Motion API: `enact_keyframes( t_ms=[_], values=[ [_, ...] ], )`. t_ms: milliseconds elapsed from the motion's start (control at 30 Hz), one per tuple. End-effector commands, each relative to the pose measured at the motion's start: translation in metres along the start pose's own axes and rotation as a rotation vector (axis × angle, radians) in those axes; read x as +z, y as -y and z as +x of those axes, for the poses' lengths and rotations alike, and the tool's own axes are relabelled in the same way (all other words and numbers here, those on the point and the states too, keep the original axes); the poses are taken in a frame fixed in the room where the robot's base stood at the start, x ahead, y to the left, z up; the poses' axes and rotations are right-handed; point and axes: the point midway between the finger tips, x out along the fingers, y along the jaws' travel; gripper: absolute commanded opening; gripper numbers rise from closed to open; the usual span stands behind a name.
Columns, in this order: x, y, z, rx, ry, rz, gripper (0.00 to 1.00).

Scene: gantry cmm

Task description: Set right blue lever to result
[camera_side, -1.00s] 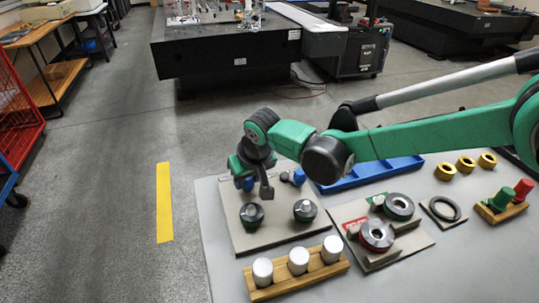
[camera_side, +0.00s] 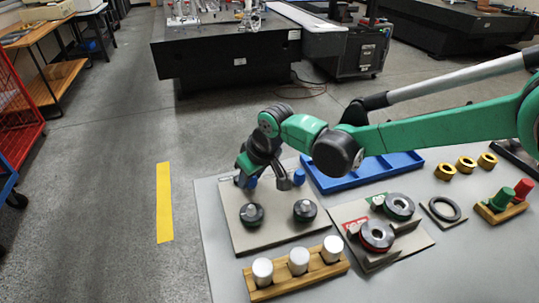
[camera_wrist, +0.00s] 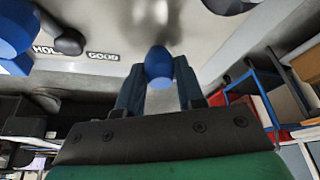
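Firm contact on both sides cannot be made out. Labels reading "HOLD" and "GOOD" show there; a result label is not readable.
Two dark round knobs (camera_side: 252,214) (camera_side: 305,210) sit on the panel's front half. A wooden rack (camera_side: 318,274) with silver cylinders stands in front. A blue tray (camera_side: 370,172) lies behind right, and a plate with rings (camera_side: 376,236) to the right.

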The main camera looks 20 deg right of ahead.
Motion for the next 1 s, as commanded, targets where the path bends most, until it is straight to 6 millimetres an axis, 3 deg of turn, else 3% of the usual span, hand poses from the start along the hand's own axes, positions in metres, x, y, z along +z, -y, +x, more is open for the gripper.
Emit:
enact_keyframes(
  t_ms=[33,100,467,800,1000],
  values=[
    [0.0,-0.001,0.0,0.002,0.0,0.0,0.46],
    [0.0,-0.001,0.0,0.002,0.0,0.001,0.63],
    [0.0,0.0,-0.004,0.001,-0.001,0.001,0.63],
    [0.0,0.0,-0.045,0.001,0.0,0.001,0.63],
    [0.0,0.0,-0.056,0.001,0.0,0.001,0.63]
  ],
)
